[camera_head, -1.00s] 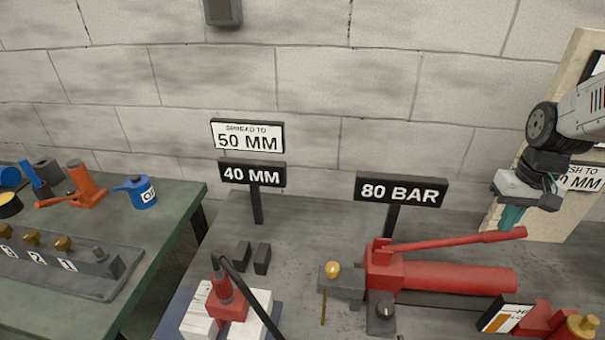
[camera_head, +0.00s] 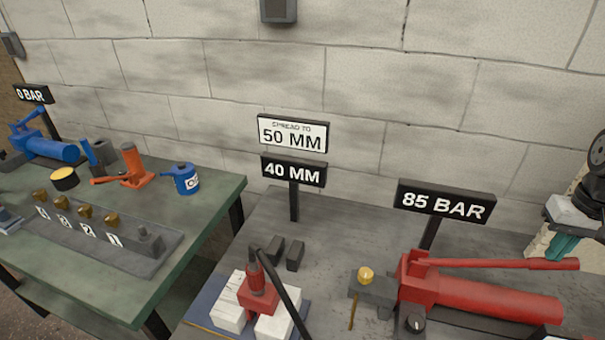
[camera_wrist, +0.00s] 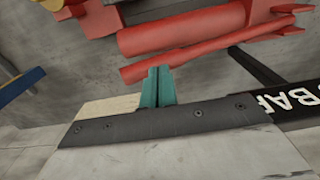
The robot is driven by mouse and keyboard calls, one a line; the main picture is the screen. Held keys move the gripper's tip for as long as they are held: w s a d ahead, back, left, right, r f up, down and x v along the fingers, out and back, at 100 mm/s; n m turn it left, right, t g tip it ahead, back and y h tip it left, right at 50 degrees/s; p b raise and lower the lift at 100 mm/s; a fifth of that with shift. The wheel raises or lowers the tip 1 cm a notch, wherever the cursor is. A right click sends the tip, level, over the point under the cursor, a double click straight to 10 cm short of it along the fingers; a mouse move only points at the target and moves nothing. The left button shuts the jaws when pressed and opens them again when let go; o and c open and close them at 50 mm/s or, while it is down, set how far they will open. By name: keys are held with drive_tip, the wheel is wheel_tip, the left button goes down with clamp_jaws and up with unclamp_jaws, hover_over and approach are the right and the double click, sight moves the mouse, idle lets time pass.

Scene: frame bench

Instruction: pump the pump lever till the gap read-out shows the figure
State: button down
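The red pump lever (camera_head: 510,264) runs nearly level above the red pump cylinder (camera_head: 500,295). It also shows as the thinner red bar in the wrist view (camera_wrist: 205,52). The gap read-out (camera_head: 294,171) shows 40 MM, under a white sign (camera_head: 293,133) reading SPREAD TO 50 MM. The pressure board (camera_head: 444,203) reads 85 BAR. My gripper (camera_head: 563,248) is at the right edge, by the lever's outer end. Its teal fingers (camera_wrist: 153,86) are together with nothing seen between them. I cannot tell whether they touch the lever.
A red spreader (camera_head: 258,292) stands between white blocks, with a black hose (camera_head: 284,290). A green bench (camera_head: 215,200) at left holds other tools and a blue pump (camera_head: 50,148).

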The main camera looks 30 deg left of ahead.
wheel_tip(320, 180, down, 8)
drive_tip(key=shift+r, duration=0.25)
wheel_tip(320, 180, up, 8)
drive_tip(key=shift+r, duration=0.15)
idle(0.4)
idle(1.0)
idle(1.6)
idle(0.9)
